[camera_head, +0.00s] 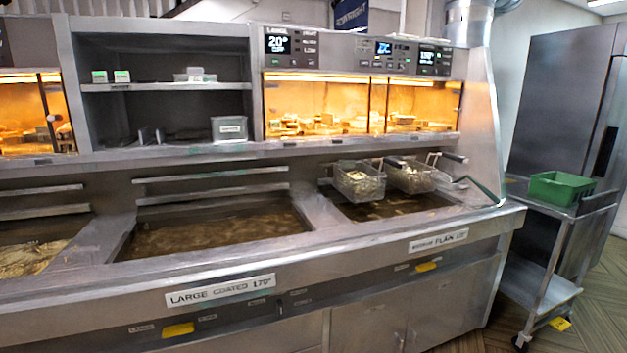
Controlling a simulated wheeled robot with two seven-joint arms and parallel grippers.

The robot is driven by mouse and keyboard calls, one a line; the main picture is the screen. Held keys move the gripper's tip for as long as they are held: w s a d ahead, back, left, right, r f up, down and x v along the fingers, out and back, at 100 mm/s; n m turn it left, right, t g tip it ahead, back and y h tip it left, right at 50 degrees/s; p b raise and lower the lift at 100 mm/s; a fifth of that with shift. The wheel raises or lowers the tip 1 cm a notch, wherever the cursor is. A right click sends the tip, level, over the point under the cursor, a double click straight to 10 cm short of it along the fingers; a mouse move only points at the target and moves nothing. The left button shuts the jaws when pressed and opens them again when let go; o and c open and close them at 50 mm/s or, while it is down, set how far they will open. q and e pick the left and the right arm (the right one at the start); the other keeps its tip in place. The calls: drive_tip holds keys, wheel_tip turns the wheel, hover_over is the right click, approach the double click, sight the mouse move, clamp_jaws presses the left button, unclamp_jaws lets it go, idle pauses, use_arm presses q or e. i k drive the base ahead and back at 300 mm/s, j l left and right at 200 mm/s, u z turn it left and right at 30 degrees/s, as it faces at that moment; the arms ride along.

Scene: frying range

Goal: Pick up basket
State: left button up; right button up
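Two wire fry baskets hang side by side over the right fryer vat (385,207). The left basket (359,184) holds pale food, and its handle reaches back toward the rear wall. The right basket (410,177) also holds some food, and a dark-gripped handle (453,157) sticks out to its right. Both baskets appear level at the back of the vat, above the oil. Neither of my grippers is in view.
The middle vat (215,232) holds brown oil and no basket. Lit warming cabinets (325,105) stand above the baskets. A steel cart (590,203) with a green bin (561,188) stands at the right. Wooden floor shows at the lower right.

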sight(359, 182)
drive_tip(key=i+l+u, duration=0.1)
drive_tip(key=l, duration=0.25)
drive_tip(key=i+l+u, duration=0.15)
drive_tip(key=l, duration=0.25)
drive_tip(key=i+l+u, duration=0.1)
drive_tip(key=i+l, duration=0.15)
drive_tip(key=l, duration=0.15)
drive_tip(key=i+l+u, duration=0.15)
drive_tip(key=l, duration=0.25)
drive_tip(key=i+l+u, duration=0.1)
drive_tip(key=l, duration=0.3)
drive_tip(key=i+l+u, duration=0.15)
drive_tip(key=l, duration=0.3)
